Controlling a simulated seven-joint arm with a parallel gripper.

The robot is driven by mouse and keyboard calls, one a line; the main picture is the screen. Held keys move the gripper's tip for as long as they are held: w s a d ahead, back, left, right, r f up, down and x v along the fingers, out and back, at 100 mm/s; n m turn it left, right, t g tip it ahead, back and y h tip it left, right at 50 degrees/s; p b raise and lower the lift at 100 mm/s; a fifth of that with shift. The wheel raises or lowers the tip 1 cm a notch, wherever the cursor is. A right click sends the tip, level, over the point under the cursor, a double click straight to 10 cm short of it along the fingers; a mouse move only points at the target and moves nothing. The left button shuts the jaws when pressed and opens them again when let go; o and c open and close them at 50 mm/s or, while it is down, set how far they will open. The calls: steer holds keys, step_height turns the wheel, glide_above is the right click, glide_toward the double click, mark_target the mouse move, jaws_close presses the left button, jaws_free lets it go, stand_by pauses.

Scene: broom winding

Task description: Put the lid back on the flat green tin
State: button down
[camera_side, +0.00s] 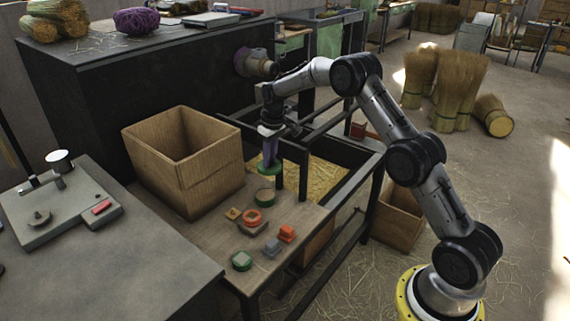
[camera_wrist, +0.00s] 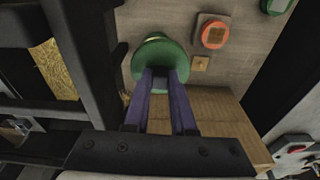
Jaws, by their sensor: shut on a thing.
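My gripper (camera_side: 270,160) has purple fingers and points down over the wooden bench. It is shut on the green lid (camera_side: 269,170), a round disc, and holds it above the bench. In the wrist view the lid (camera_wrist: 148,62) lies at the fingertips, with a small grey part between them. The flat green tin (camera_side: 265,198) stands on the bench just below the lid, apart from it, with a pale top face showing. In the wrist view the lid hides most or all of the tin.
An orange-red ring (camera_side: 252,217), red blocks (camera_side: 287,233), a grey block (camera_side: 271,247) and another round green piece (camera_side: 241,261) lie nearer the front. A large wooden box (camera_side: 190,165) stands left. A dark-framed straw bin (camera_side: 320,178) is behind on the right.

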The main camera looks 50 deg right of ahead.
steer(key=w+f, duration=0.3)
steer(key=shift+w+d+f, duration=0.1)
steer(key=shift+w+d, duration=0.15)
steer(key=shift+d, duration=0.1)
steer(key=shift+s+f, duration=0.15)
steer(key=shift+f, duration=4.55)
steer(key=shift+f, duration=0.2)
steer(key=shift+c, duration=0.9)
jaws_free()
step_height(320, 180, up, 7)
